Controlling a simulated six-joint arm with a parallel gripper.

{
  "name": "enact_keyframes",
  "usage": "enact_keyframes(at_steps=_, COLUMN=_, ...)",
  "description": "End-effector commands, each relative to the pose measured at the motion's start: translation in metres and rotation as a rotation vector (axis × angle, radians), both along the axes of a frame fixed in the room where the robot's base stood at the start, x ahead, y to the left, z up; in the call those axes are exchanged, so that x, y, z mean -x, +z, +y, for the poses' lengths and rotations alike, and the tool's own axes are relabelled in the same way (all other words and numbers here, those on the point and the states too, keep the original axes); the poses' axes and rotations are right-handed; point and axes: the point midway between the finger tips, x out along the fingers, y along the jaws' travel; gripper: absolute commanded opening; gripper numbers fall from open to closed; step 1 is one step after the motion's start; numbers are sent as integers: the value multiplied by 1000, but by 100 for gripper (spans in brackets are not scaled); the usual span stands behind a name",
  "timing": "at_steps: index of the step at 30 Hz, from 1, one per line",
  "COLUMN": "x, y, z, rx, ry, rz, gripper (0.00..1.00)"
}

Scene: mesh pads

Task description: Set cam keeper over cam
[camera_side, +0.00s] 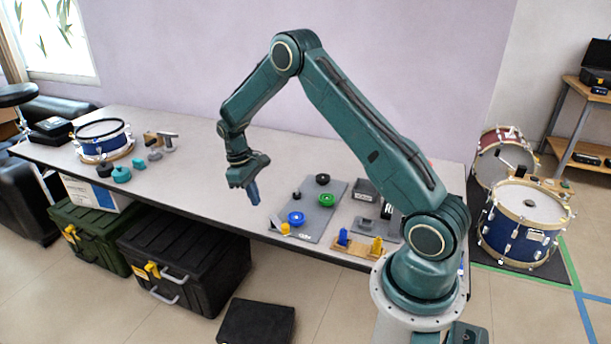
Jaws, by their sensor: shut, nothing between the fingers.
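My gripper (254,196) points down over the table, left of the grey mat, with its blue-grey fingers shut and empty. It is apart from everything on the mat. On the grey mat (322,214) are a blue round piece (296,218), a green round piece (327,200) and a black round piece (323,179). A small yellow piece (285,229) sits at the front and a small black piece (297,195) at the left edge. A wooden block (352,250) holds a blue peg (343,237) and a yellow peg (377,245). I cannot tell which pieces are the cam and the keeper.
A grey box (365,189) and a grey device (386,212) stand right of the mat, partly behind my arm. A blue drum (102,141) and teal pieces (121,174) are at the table's left. The middle of the table (205,185) is clear.

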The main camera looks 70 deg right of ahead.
Motion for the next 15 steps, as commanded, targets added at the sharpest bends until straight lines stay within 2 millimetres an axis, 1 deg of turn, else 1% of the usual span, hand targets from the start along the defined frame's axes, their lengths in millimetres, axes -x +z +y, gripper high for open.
enact_keyframes(at_steps=1, x=3, y=-8, z=0, rx=-1, ry=0, rz=4, gripper=0)
enact_keyframes(at_steps=12, x=16, y=-63, z=0, rx=-2, ry=0, rz=4, gripper=0)
enact_keyframes(at_steps=14, x=19, y=-72, z=0, rx=-2, ry=0, rz=3, gripper=0)
enact_keyframes(at_steps=15, x=23, y=-70, z=-1, rx=-1, ry=0, rz=1, gripper=0)
